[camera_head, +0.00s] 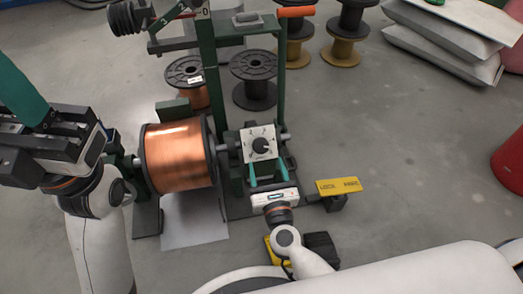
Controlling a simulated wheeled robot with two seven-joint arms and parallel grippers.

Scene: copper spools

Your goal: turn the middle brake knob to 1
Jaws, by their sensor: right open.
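The brake knob (262,146) is a dark round knob on a white dial plate (251,133), on the green stand right of a copper spool. The marks around it are too small to read. My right gripper (267,173) is just below the plate, its two teal fingers apart and pointing up toward the knob. Nothing shows between them, and I cannot tell whether they touch the plate. My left gripper (35,105) is at the left edge, with a teal finger partly cut off by the frame; its opening cannot be told.
The large copper spool (180,157) sits on the stand between my grippers. The green frame (211,70) rises behind. Black spools (254,75) stand behind it. A yellow sign (338,186) is right of my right gripper. Grey floor is clear farther right, before a red drum (511,165).

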